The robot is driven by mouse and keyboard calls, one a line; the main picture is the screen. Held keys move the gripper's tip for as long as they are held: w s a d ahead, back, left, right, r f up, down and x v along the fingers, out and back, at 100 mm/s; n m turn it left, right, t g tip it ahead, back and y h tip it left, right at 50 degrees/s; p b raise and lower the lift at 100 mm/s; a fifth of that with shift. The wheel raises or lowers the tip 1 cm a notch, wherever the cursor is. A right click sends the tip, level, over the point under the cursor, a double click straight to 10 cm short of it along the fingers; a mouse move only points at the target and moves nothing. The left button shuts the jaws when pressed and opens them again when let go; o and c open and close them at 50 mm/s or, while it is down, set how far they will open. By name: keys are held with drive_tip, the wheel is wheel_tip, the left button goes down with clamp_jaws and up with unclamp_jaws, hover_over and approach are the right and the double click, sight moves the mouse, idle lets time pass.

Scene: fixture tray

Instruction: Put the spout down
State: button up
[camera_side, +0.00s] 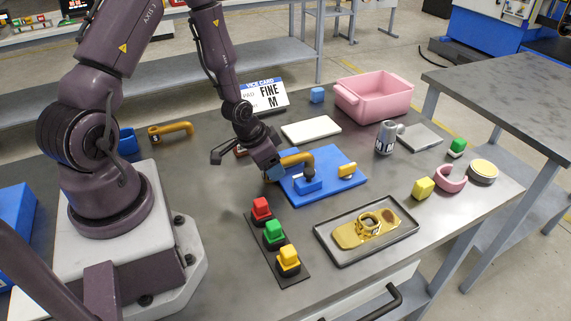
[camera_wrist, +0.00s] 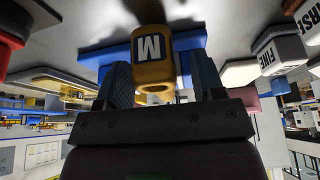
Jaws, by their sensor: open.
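The orange-yellow spout (camera_side: 298,159) is a bent tube by a small blue block (camera_side: 308,184) on the blue fixture plate (camera_side: 337,157). Its far end appears to come down at the block. My gripper (camera_side: 272,171) is at the spout's left end. In the wrist view, my gripper's (camera_wrist: 162,80) two dark fingers stand on either side of the spout, jaws open. Whether either finger touches it cannot be told.
A similar yellow spout (camera_side: 171,130) lies at the back left. Red, green and yellow buttons stand on a dark strip (camera_side: 282,262) in front. A metal tray (camera_side: 397,238) with gold parts is front right. A can (camera_side: 386,138) and pink bin (camera_side: 375,98) stand behind.

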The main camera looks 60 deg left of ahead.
clamp_jaws()
drive_tip(key=shift+r, duration=0.1)
